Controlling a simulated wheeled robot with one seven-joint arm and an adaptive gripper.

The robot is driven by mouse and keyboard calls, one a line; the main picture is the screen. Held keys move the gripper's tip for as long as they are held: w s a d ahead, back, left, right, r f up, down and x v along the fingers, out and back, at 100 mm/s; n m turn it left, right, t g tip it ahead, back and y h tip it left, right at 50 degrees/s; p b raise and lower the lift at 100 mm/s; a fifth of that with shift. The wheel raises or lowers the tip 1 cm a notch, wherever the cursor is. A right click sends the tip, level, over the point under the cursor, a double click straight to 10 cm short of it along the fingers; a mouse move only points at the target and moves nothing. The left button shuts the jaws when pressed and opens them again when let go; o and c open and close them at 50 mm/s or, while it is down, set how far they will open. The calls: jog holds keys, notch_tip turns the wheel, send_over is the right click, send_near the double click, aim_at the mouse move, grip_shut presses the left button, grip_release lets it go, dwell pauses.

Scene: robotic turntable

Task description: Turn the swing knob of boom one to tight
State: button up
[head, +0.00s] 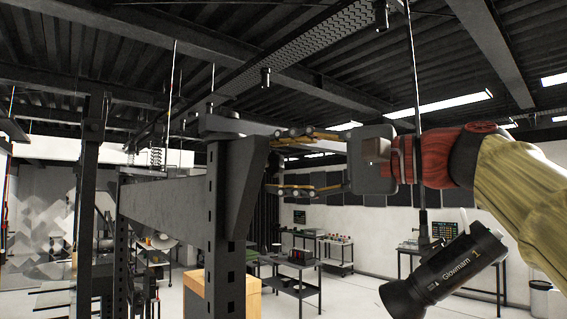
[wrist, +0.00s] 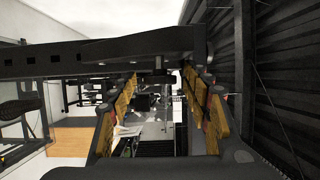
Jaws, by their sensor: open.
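My gripper (head: 277,164) is open in the head view, its two yellow-brown fingers spread one above the other and pointing left. Its tips are beside a dark post (head: 225,240) with slots and a tapered boom arm (head: 165,210). In the wrist view the fingers (wrist: 160,92) flank a gap, with a dark perforated beam (wrist: 90,60) crossing near the tips. A small dark upright piece (wrist: 159,76) shows between the fingers; I cannot tell if it is the swing knob. No knob marking is readable, and nothing is clearly gripped.
A black lamp marked "Glowman 1" (head: 445,275) hangs at the lower right, below my arm. Dark carts (head: 292,272) stand on the pale floor behind. Thin rods hang from the ceiling.

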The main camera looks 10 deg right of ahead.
jog(key=c, duration=0.3)
jog(key=c, duration=0.7)
jog(key=shift+c, duration=0.6)
jog(key=shift+r+p, duration=0.15)
jog(key=shift+p, duration=0.4)
jog(key=h+p, duration=0.1)
jog(key=p, duration=0.2)
jog(key=shift+r+m+g+p, duration=0.3)
jog(key=shift+g+p, duration=0.05)
jog(key=shift+g, duration=0.05)
jog(key=g+h+p, duration=0.1)
jog(key=h+p, duration=0.1)
jog(key=p, duration=0.3)
jog(key=m+g+h+p, duration=0.1)
jog(key=g+p, duration=0.1)
jog(key=p, duration=0.2)
jog(key=shift+w+a+r+m+h+p, duration=0.1)
jog(key=shift+r+m+h+p, duration=0.05)
jog(key=shift+m+h+p, duration=0.2)
jog(key=shift+w+m+g+h, duration=0.15)
jog(key=shift+m+g+h, duration=0.1)
jog(key=shift+g+h, duration=1.1)
jog(key=shift+g, duration=0.25)
